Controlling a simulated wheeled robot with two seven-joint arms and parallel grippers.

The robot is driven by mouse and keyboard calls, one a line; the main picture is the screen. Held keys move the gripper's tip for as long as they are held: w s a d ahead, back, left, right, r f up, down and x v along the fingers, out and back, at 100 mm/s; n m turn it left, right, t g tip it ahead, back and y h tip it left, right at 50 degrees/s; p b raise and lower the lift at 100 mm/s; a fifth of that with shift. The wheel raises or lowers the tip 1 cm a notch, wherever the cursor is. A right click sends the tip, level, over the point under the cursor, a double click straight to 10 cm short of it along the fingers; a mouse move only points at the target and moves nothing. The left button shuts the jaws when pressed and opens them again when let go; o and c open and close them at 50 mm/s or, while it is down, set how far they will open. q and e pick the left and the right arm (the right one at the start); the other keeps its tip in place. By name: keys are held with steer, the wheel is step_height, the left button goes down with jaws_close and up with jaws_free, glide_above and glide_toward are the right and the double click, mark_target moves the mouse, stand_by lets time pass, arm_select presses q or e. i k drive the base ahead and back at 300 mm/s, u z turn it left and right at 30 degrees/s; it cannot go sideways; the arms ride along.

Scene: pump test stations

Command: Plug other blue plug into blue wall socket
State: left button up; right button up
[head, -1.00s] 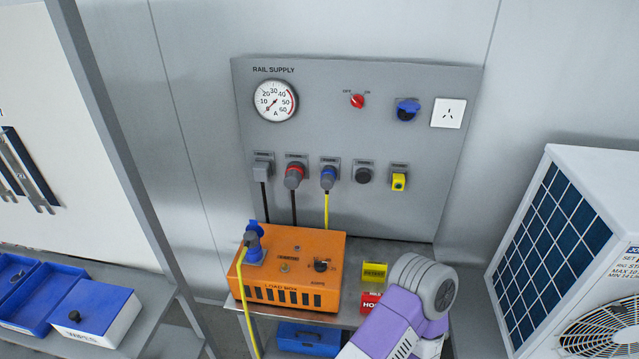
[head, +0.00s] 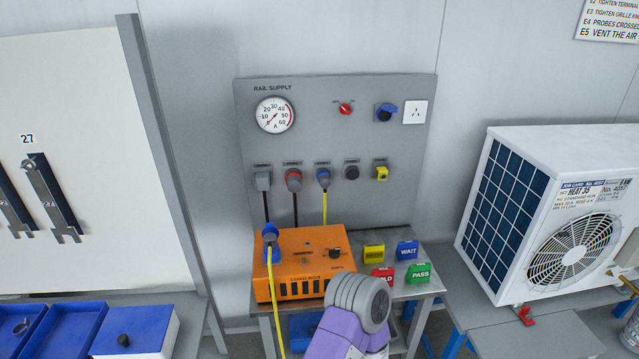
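The blue wall socket (head: 386,112) is at the upper right of the grey rail supply panel, with its blue lid raised. Another blue plug (head: 270,238) stands in the blue inlet at the left of the orange load box (head: 327,247). Its yellow cable runs down past the box front. Neither of my grippers is in view. Only a purple and grey link of my arm shows at the bottom centre, in front of the box's right corner.
Yellow, red, green and blue tags (head: 407,250) stand on the grey bench (head: 430,286) right of the box. A white outdoor unit (head: 545,205) stands further right. Blue trays (head: 68,335) lie at the lower left. The space before the panel's upper part is clear.

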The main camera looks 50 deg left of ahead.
mark_target(323, 178)
steer(key=u, duration=1.35)
steer(key=i, duration=0.15)
